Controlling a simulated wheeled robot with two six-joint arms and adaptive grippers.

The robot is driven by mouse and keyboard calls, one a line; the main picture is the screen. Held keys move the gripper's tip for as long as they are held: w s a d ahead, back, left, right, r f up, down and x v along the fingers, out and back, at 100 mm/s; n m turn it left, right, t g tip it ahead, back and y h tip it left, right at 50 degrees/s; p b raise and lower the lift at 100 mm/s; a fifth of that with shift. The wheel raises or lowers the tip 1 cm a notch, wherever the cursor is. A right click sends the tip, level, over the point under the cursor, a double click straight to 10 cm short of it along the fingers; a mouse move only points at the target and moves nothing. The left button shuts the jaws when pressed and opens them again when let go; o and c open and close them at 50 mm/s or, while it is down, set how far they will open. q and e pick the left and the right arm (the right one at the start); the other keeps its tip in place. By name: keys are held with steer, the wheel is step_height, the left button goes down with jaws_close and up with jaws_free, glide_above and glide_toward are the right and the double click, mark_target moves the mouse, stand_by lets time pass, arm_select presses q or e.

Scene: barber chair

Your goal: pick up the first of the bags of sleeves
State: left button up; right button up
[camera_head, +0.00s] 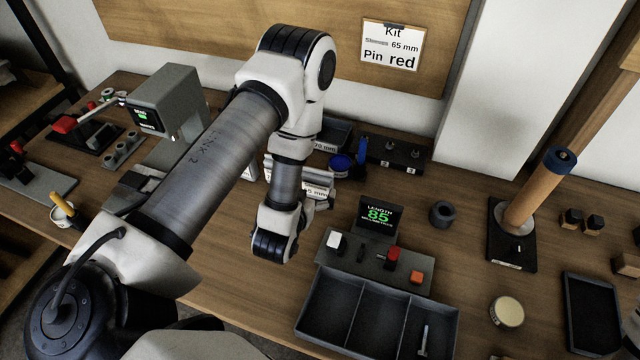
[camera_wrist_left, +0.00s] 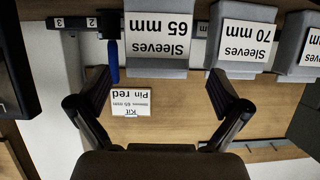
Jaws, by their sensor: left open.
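In the left wrist view, which is upside down, grey holders with white labels run along the top. They read "Sleeves 65 mm" (camera_wrist_left: 158,36), "Sleeves 70 mm" (camera_wrist_left: 245,42) and a third "Sleeves" label (camera_wrist_left: 311,46), cut off at the edge. My left gripper (camera_wrist_left: 160,82) is open, its fingers apart with nothing between them. The 65 mm label lies beyond the fingertips. In the head view my left arm crosses the middle and hides much of the gripper and the sleeves.
A wall card (camera_head: 391,45) reads "Kit, Sleeves 65 mm, Pin red". A display (camera_head: 378,217) shows 85. A divided grey tray (camera_head: 308,318) stands at the front. A post on a black base (camera_head: 512,250) stands right. Bare wood shows around (camera_head: 460,270).

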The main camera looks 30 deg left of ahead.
mark_target(316, 180)
arm_select(q)
steer(key=w, duration=0.1)
steer(key=w+p, duration=0.1)
steer(key=w, duration=0.1)
steer(key=w+a+p, duration=0.1)
steer(key=shift+w+f, duration=0.3)
steer(key=shift+w, duration=0.1)
steer(key=shift+w+a+f, duration=0.1)
steer(key=shift+w+f, duration=0.25)
steer(key=shift+f, duration=0.05)
steer(key=shift+s+r, duration=0.1)
steer(key=c, duration=1.1)
